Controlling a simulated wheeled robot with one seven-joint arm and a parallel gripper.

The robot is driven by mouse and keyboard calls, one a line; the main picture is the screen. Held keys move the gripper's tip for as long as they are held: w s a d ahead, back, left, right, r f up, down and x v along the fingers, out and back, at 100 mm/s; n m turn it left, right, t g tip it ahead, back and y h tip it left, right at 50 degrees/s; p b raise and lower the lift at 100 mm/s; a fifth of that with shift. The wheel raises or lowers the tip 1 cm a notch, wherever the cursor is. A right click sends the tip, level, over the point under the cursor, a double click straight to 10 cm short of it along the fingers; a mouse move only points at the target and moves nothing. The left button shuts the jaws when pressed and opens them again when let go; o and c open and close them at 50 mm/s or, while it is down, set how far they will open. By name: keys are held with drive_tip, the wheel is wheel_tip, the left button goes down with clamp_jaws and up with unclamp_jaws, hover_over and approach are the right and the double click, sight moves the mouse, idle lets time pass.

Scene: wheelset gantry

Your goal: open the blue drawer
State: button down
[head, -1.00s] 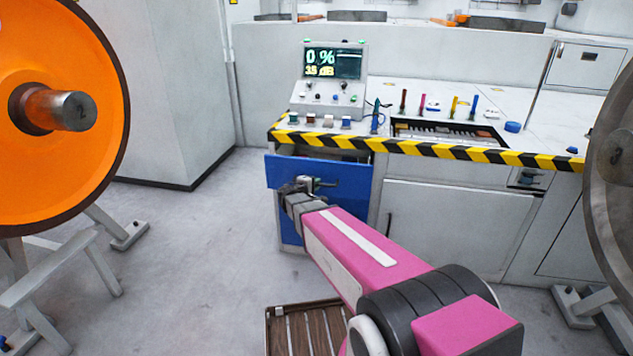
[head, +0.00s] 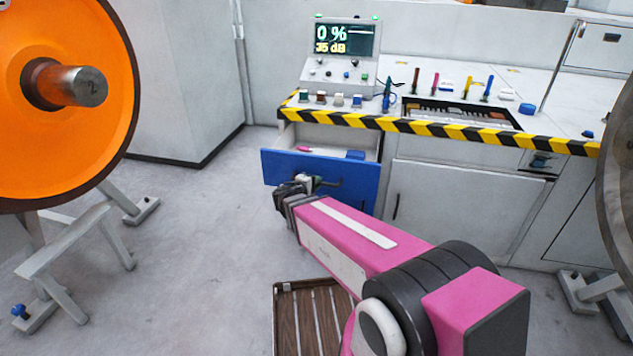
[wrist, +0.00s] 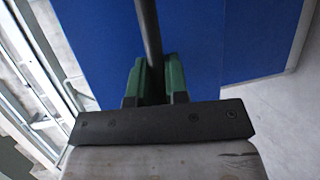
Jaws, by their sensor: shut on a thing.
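The blue drawer (head: 336,168) sits under the striped bench edge, pulled part way out. Its inside shows, with a pink item (head: 303,149) and a blue item (head: 355,154) in it. My gripper (head: 311,182) is at the dark bar handle (head: 330,184) on the drawer's front. In the wrist view, the green fingers of my gripper (wrist: 153,80) are shut on the dark handle bar (wrist: 149,35), with the blue front (wrist: 200,40) behind it. The arm partly hides the blue front below the drawer.
An orange wheel (head: 100,130) on a stand is at the left, and a grey wheel (head: 618,190) at the right edge. A slatted wooden platform (head: 305,320) lies at the bottom. The floor left of the drawer is clear.

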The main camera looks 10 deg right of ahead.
drive_tip(key=c, duration=1.1)
unclamp_jaws()
drive_tip(key=v, duration=1)
drive_tip(key=shift+s+a, duration=0.3)
drive_tip(key=s+d+f+m+g+y, duration=0.2)
drive_tip(key=d+m+g+y, duration=0.1)
drive_tip(key=d, duration=0.1)
drive_tip(key=s+d+f+m+g+y, duration=0.2)
drive_tip(key=d+f+m+g+y, duration=0.1)
drive_tip(key=d+g+y, duration=0.1)
drive_tip(key=s+d+f+m+g+y, duration=0.2)
drive_tip(key=d+m+g+y, duration=0.2)
drive_tip(key=d, duration=0.2)
drive_tip(key=shift+s+f, duration=0.15)
drive_tip(key=shift+f, duration=0.15)
